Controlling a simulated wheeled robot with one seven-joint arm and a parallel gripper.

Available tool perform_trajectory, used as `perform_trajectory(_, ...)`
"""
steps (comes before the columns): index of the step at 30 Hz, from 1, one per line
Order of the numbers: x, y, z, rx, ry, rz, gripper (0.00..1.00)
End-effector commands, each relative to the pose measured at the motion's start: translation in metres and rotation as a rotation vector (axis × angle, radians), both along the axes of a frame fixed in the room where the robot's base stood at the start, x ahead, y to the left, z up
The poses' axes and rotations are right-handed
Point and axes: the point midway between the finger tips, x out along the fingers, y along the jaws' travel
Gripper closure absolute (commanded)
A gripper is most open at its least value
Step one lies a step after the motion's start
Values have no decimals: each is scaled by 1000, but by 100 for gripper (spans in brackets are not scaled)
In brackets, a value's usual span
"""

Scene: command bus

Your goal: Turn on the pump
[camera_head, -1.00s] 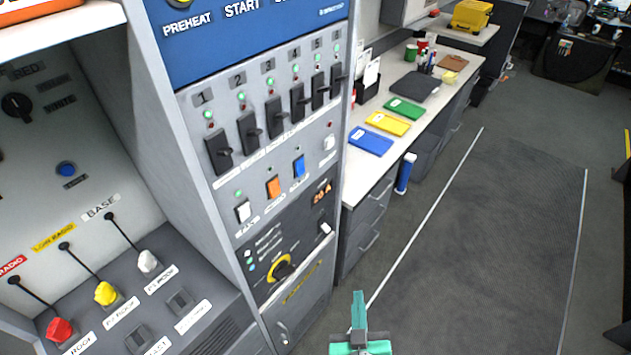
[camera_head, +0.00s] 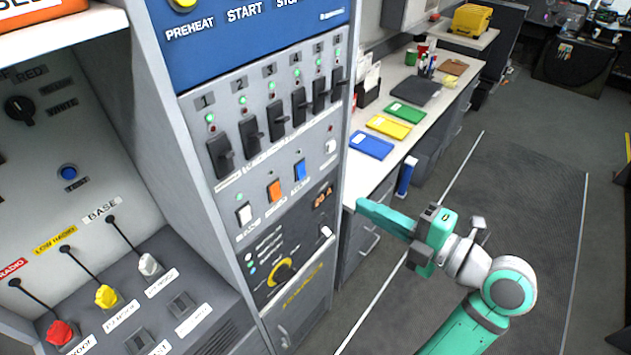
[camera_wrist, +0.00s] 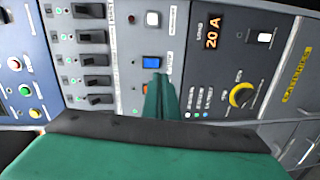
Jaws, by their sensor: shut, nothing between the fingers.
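The control panel has a row of rocker switches: a white one (camera_head: 244,214), an orange one (camera_head: 275,191), a blue one (camera_head: 300,170) and another white one (camera_head: 330,146). Their labels are too small to read, so I cannot tell which is the pump. My gripper (camera_head: 362,205) is shut and empty, pointing left toward the panel, to the right of these switches. In the wrist view, the closed fingers (camera_wrist: 160,82) appear just below the blue switch (camera_wrist: 151,61) and partly cover the orange switch (camera_wrist: 146,88). I cannot tell whether they touch the panel.
Black breaker levers (camera_head: 250,131) sit above the switches. The desk (camera_head: 371,187) with colored folders stands behind, and open floor (camera_head: 500,210) lies to the right.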

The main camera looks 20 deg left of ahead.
Motion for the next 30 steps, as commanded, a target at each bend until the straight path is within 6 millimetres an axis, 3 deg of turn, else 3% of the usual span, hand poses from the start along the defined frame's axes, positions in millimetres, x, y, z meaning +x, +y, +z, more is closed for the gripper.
perform_trajectory(4,-6,-4,12,-50,-71,49,100)
perform_trajectory(17,-7,-2,13,-56,-82,60,100)
perform_trajectory(23,-1,17,10,-56,-81,62,100)
perform_trajectory(30,13,58,5,-55,-80,64,100)
